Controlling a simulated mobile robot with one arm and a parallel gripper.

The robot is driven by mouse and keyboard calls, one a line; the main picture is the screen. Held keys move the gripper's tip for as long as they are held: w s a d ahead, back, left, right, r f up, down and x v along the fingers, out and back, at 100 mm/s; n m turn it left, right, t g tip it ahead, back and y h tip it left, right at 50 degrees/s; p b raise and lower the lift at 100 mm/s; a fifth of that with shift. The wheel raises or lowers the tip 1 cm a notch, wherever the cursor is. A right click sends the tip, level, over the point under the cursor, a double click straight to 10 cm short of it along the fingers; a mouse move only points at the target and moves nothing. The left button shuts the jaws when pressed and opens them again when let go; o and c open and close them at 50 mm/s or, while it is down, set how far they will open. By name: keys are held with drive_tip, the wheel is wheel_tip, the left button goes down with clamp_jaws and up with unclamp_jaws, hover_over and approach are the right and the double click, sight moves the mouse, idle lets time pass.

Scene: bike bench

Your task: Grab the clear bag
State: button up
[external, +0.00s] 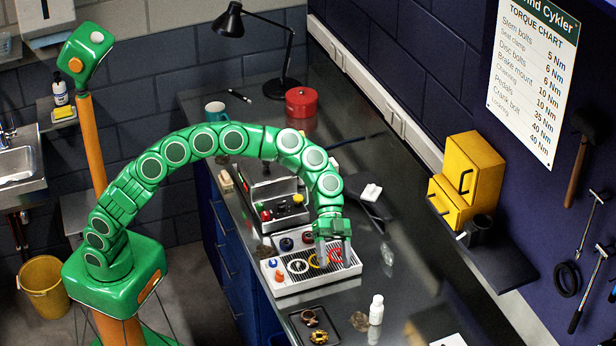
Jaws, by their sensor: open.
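I cannot make out the clear bag with certainty. A small brownish, partly see-through patch (360,321) lies on the bench beside the white bottle, and a similar patch (265,252) lies at the left bench edge; either could be a bag, but both are too small to tell. My gripper (334,258) points down, open, over the right part of a white tray (283,289) with a dark ribbed middle. The fingers hide part of the tray. I see nothing held between them.
A white bottle (376,310) and a dark tray of small parts (317,331) stand in front. An open toolbox (286,214) is behind the white tray. A red tin (301,102), lamp (284,86) and mug (215,111) stand farther back. Yellow cabinets (470,165) are at right.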

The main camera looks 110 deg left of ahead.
drive_tip(key=w+a+f+t+y, duration=0.1)
drive_tip(key=w+a+f, duration=0.15)
drive_tip(key=a, duration=0.45)
drive_tip(key=w+a+f+t, duration=0.1)
drive_tip(key=a+f, duration=0.2)
drive_tip(key=a, duration=0.4)
drive_tip(key=n+t+y, duration=0.1)
drive_tip(key=t+y, duration=0.1)
approach(385, 247)
drive_tip(key=shift+x, duration=4.9)
drive_tip(key=c, duration=1.2)
